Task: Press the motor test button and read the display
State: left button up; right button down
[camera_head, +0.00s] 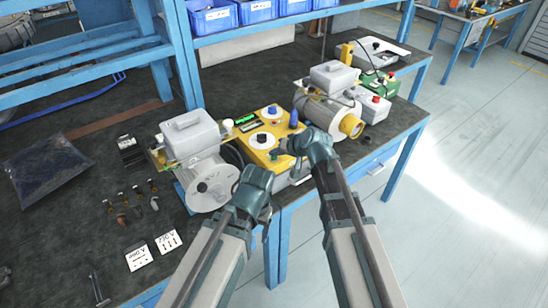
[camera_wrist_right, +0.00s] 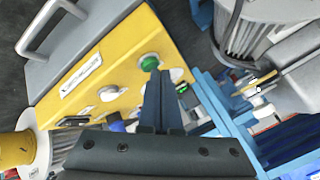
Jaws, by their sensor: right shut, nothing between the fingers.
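The yellow test box (camera_head: 255,155) stands on the bench between two motor units, with round white-and-blue controls and a lit green display (camera_head: 246,119) on top; its reading is too small to make out. In the right wrist view, a green button (camera_wrist_right: 150,62) sits on the yellow panel (camera_wrist_right: 110,75). My right gripper (camera_head: 282,152) is over the front part of the box. Its shut, empty fingers (camera_wrist_right: 160,76) appear just beside the green button; I cannot tell whether they touch. My left gripper (camera_head: 252,182) is near the left motor, its fingers hidden.
A grey blower motor (camera_head: 210,188) stands left of the box and another (camera_head: 325,105) stands right. A grey box with a red button (camera_head: 374,106) is farther right. Cards (camera_head: 138,256) and small parts lie at the left. Blue bins (camera_head: 213,18) are on the shelf.

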jog(key=shift+f, duration=0.15)
dwell(0.5)
jog(key=shift+r+p, duration=0.7)
jog(key=shift+r, duration=0.1)
notch_tip(320, 180, up, 5)
jog(key=p, duration=0.5)
dwell(0.5)
